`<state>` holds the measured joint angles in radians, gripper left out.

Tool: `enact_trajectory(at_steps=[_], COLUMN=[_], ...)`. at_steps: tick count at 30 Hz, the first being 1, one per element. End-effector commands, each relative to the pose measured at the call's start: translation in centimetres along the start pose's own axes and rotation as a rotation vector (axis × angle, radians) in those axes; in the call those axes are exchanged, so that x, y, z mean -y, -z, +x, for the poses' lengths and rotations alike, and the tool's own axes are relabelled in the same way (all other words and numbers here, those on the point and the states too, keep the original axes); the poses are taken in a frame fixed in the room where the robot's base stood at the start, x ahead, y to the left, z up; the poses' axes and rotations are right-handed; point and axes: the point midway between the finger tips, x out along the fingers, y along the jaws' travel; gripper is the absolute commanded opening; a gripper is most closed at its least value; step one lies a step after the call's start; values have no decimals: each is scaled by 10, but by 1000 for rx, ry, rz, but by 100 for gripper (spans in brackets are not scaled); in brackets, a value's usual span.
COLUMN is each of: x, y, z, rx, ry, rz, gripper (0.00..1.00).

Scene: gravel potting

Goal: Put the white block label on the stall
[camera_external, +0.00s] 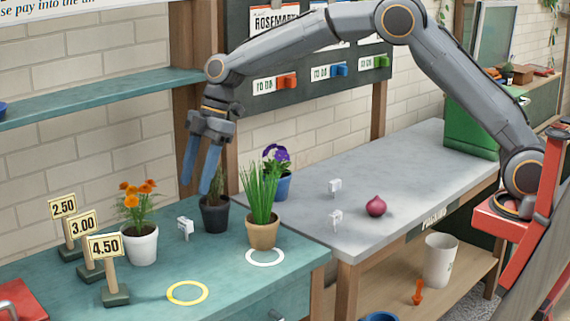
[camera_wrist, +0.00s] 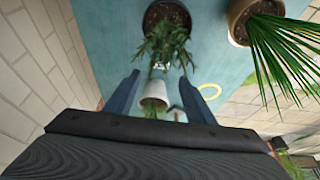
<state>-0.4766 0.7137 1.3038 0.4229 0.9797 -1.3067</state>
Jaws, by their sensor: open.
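Several small white block labels are in the external view. One white block label (camera_external: 185,229) stands on the teal stall (camera_external: 215,262), between the white pot and the dark pot. Two others, a far label (camera_external: 335,187) and a near label (camera_external: 335,218), stand on the grey bench. My gripper (camera_external: 200,180) is open and empty, fingers down, above the stall near the dark pot. In the wrist view the open fingers (camera_wrist: 158,82) frame a small white thing (camera_wrist: 160,67), partly behind leaves, which looks like the stall's label.
A white pot of orange flowers (camera_external: 139,244), a dark pot (camera_external: 215,216), a tan pot of grass (camera_external: 263,232) and a blue pot (camera_external: 284,184) stand close by. Price signs (camera_external: 104,247) stand at left. Yellow (camera_external: 187,293) and white (camera_external: 265,256) rings mark the stall. An onion (camera_external: 376,206) lies on the bench.

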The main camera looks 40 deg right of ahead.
Motion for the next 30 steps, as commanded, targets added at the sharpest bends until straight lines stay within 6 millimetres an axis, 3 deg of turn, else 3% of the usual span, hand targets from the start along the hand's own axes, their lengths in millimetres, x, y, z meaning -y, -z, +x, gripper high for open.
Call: enact_trajectory(at_steps=[11,14,17,20,23,26,30], x=[0,1,6,21,48,86,156], y=[-1,-16,-53,-111,-178,-242,-322], z=[-11,-15,-25,-39,-54,-67,-79], rx=[1,14,44,91,138,181,226], ry=[-1,-8,-28,-63,-108,-158,-231], rz=[3,47,163,348,562,779,1071], gripper=[49,49,49,49,49,49,49])
